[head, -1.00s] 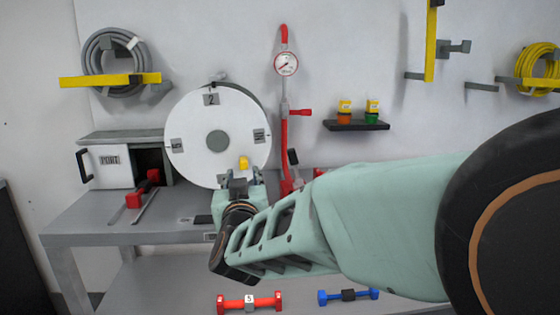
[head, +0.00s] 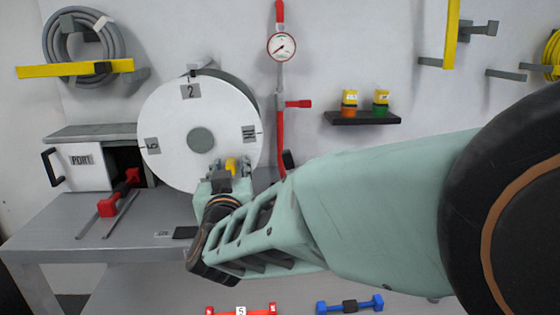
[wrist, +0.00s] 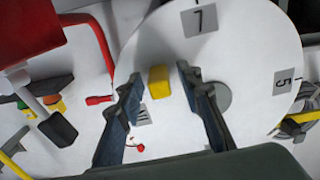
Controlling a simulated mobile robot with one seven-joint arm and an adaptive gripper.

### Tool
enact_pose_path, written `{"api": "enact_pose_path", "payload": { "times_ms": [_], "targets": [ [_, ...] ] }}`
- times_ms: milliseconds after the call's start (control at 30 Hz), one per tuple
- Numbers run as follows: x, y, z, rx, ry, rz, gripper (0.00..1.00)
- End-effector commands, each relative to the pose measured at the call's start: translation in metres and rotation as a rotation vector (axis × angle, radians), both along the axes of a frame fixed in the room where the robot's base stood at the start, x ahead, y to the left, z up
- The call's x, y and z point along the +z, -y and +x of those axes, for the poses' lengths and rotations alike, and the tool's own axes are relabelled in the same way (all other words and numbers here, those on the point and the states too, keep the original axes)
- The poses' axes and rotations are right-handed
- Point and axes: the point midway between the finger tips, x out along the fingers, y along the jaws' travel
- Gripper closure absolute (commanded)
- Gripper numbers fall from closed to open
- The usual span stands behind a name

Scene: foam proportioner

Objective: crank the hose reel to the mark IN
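The hose reel (head: 176,120) is a large white disc with a grey hub at the back of the bench. In the head view, label 2 is at its top under a small dark bracket (head: 195,70), and the IN label (head: 249,133) is at its right. A yellow crank knob (wrist: 159,80) stands out at lower right of the hub. My gripper (head: 229,170) is at the knob; the wrist view shows the fingers open on either side of it, with a gap each side. The fingers partly hide the knob in the head view.
A red pipe with a gauge (head: 282,46) and a red lever (head: 298,104) stands right of the reel. A grey box marked PORT (head: 82,160) and a red-handled slider (head: 120,192) are at left. A small shelf (head: 362,118) is at right.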

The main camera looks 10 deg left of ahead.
Motion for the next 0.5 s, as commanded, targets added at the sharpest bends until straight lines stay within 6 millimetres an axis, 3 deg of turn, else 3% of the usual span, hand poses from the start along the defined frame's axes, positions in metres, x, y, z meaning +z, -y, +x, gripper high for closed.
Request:
{"api": "enact_pose_path", "payload": {
  "times_ms": [333, 500],
  "targets": [
    [-0.0001, -0.0004, -0.0008, 0.0, 0.0, 0.0, 0.68],
    [0.0, -0.0003, -0.0007, 0.0, 0.0, 0.0, 0.86]
  ]
}}
